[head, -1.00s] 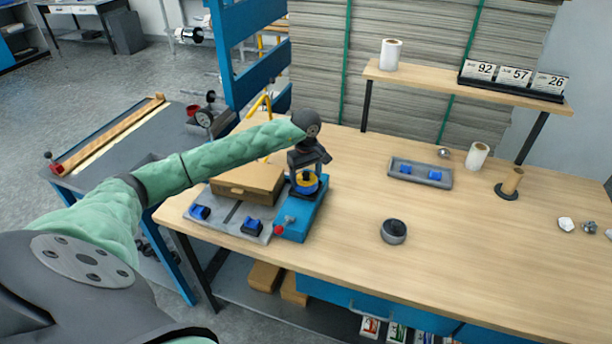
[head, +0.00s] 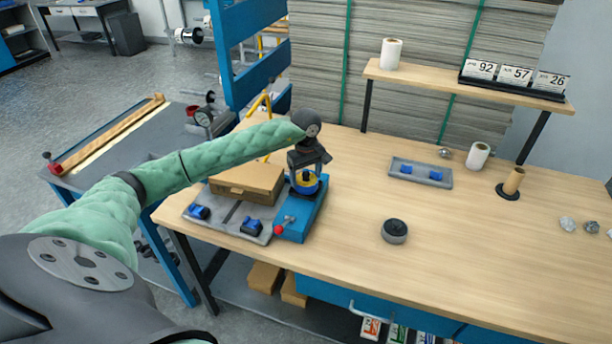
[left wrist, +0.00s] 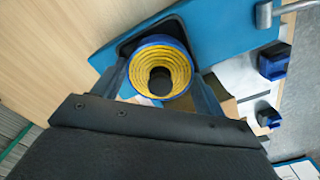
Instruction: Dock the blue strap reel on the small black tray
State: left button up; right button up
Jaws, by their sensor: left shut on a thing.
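The blue strap reel (left wrist: 160,70) has a blue outer rim, yellow windings and a dark centre hole. It also shows in the head view (head: 307,184), low over the blue base. My left gripper (head: 306,172) points down and is shut on the reel, with one finger on each side in the left wrist view. The small black tray (left wrist: 121,48) shows as a dark rounded edge around the reel on the blue base. The reel hides most of it, and I cannot tell whether the reel rests fully on it. My right gripper is not in view.
The blue base (head: 300,222) has a red-knobbed lever at its front. Left of it are a grey tray (head: 232,218) with blue pieces and a cardboard box (head: 247,183). A dark round pot (head: 394,231) stands to the right.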

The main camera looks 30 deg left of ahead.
aim_at(306, 174)
pick_arm(q)
jog(key=shift+f+b, duration=0.35)
jog(key=shift+f, duration=0.1)
jog(key=o, duration=0.8)
jog(key=shift+o, duration=0.2)
jog(key=shift+r, duration=0.1)
jog(key=shift+r+p, duration=1)
jog(key=shift+r, duration=4.4)
